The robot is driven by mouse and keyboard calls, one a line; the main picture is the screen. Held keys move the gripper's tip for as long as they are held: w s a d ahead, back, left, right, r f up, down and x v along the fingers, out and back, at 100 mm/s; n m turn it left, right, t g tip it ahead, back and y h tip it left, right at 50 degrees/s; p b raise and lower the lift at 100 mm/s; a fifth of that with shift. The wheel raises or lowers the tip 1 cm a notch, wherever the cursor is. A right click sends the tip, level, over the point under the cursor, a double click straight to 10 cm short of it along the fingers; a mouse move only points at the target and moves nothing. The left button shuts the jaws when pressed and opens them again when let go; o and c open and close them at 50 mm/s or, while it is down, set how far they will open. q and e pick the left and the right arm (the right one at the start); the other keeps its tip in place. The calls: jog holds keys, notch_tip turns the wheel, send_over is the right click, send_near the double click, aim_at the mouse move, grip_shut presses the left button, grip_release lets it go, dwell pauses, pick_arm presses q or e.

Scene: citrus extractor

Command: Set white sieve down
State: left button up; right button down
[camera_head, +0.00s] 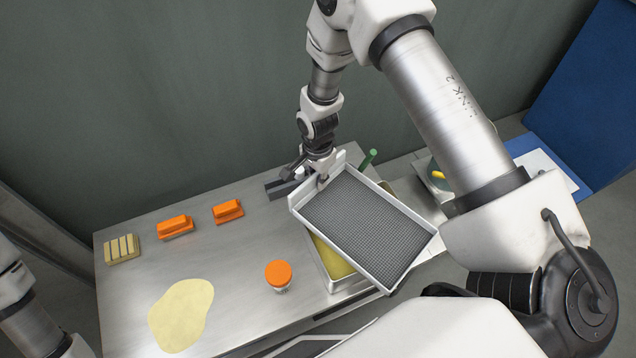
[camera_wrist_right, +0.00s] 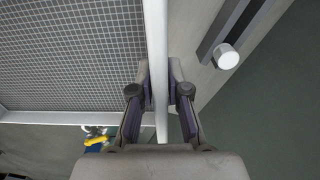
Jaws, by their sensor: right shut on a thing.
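The white sieve (camera_head: 365,222) is a rectangular tray with white walls and a dark grey mesh floor. It is tilted in the head view and hangs over a metal pan with yellow contents (camera_head: 335,262). My right gripper (camera_head: 322,180) is shut on the sieve's wall at its far left corner. In the right wrist view the sieve's mesh (camera_wrist_right: 70,55) lies left of the gripped wall, and the right gripper's fingers (camera_wrist_right: 158,95) pinch that wall from both sides. My left gripper is not in view; only part of my left arm shows at the left edge.
The steel table (camera_head: 240,265) holds two orange-handled brushes (camera_head: 175,226), (camera_head: 228,211), a round orange-topped brush (camera_head: 278,274), a ribbed beige block (camera_head: 122,248) and a pale yellow puddle (camera_head: 180,314). A grey bar (camera_head: 280,187) lies by the gripper. A green handle (camera_head: 369,158) stands behind the sieve.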

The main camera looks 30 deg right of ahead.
jog(key=shift+f, duration=0.4)
jog(key=c, duration=1.2)
grip_release()
jog(key=shift+o, duration=0.2)
jog(key=shift+r, duration=0.1)
notch_tip(320, 180, up, 13)
jog(key=shift+p, duration=0.65)
